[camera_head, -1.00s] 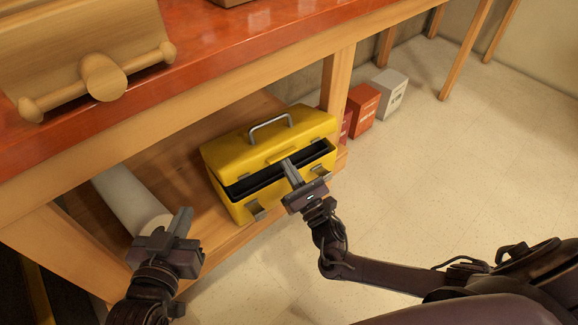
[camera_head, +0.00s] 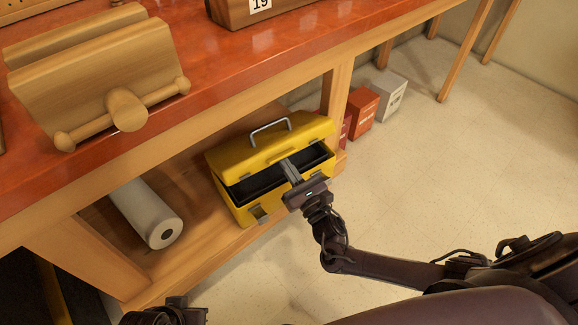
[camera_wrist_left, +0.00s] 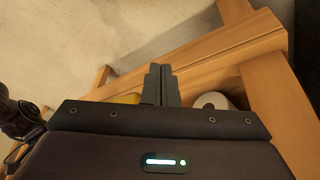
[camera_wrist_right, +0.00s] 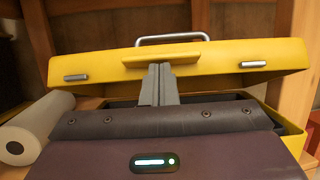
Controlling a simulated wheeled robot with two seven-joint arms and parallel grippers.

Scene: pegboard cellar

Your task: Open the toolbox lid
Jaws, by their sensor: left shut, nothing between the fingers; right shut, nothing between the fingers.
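The yellow toolbox (camera_head: 235,199) stands on the low wooden shelf under the red bench. Its lid (camera_head: 262,148), with a grey metal handle (camera_head: 270,131), is partly raised at the front, showing a dark gap. My right gripper (camera_head: 287,166) is shut and empty at the front of the gap, its fingertips by the lid's front edge. In the right wrist view the fingertips (camera_wrist_right: 159,68) are just under the lid's front catch (camera_wrist_right: 160,60); I cannot tell whether they touch. My left gripper (camera_wrist_left: 161,68) is shut and empty, low at the bottom left of the head view, away from the toolbox.
A white paper roll (camera_head: 146,212) lies on the shelf left of the toolbox. The bench post (camera_head: 335,94) stands behind right. Red (camera_head: 361,108) and white (camera_head: 386,95) boxes are on the floor beyond. A wooden holder (camera_head: 95,85) is on the bench top. The floor at right is clear.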

